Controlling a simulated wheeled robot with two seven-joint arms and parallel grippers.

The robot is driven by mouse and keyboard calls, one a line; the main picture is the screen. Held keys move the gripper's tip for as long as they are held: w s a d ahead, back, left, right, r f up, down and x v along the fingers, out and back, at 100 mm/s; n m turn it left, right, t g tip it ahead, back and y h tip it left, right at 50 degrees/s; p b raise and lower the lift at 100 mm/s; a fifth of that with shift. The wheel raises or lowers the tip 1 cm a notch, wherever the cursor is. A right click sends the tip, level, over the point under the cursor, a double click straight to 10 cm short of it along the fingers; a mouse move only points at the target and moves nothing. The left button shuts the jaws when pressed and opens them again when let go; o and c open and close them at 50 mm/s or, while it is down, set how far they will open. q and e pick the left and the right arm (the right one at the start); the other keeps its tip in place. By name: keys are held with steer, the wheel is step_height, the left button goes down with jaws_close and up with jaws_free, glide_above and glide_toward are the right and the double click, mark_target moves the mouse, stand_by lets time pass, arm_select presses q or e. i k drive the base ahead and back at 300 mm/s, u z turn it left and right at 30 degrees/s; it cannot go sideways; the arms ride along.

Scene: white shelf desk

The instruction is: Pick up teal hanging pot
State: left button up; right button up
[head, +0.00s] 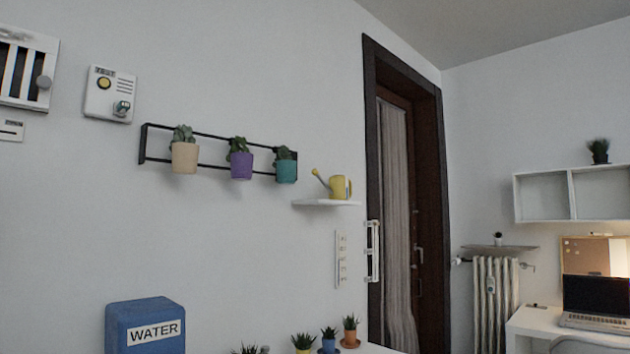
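The teal hanging pot (287,171) hangs on the black wall rack (213,168) at the rack's right end, with a small green plant in it. A purple pot (241,165) hangs to its left, and a beige pot (184,158) hangs further left on the same rack. Neither of my grippers is in the head view, so their state is not shown.
A small white shelf (326,203) with a yellow watering can (339,187) is just right of the teal pot. Below are a blue WATER container (146,327) and several small potted plants. A dark door frame (376,60) stands further right. The wall below the rack is clear.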

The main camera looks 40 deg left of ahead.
mark_target(286, 171)
steer(key=i, duration=2.55)
steer(key=u, duration=3.2)
